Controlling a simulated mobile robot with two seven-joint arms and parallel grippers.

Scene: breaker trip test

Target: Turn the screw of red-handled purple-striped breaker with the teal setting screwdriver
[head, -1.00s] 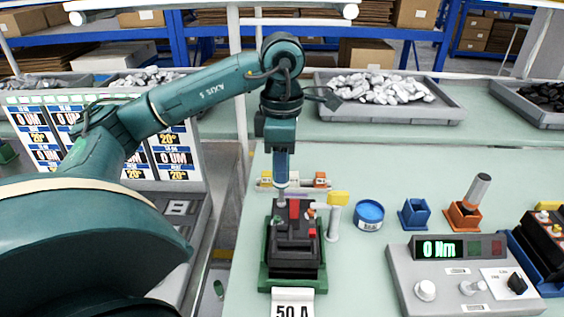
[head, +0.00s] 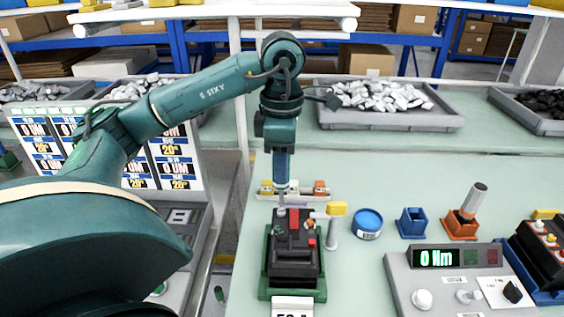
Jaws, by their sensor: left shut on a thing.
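The black breaker (head: 292,268) with a red handle (head: 294,219) sits in a green holder on the bench, centre front. A small purple strip (head: 294,204) shows at its top back edge. My left gripper (head: 281,146) is above the breaker, shut on the blue-teal screwdriver (head: 281,168), which hangs upright. The screwdriver's lower end is at the breaker's top back left, left of the red handle. The screw itself is hidden or too small to tell, so I cannot tell whether the tip is seated in it. My right gripper is not in view.
A white post with a yellow flag (head: 337,209) stands close right of the breaker. A blue tin (head: 367,223), an empty blue holder (head: 412,223) and an orange holder (head: 461,226) with a grey-handled tool stand further right. A meter (head: 450,280) reads 0 Nm. Another breaker (head: 545,250) is at far right.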

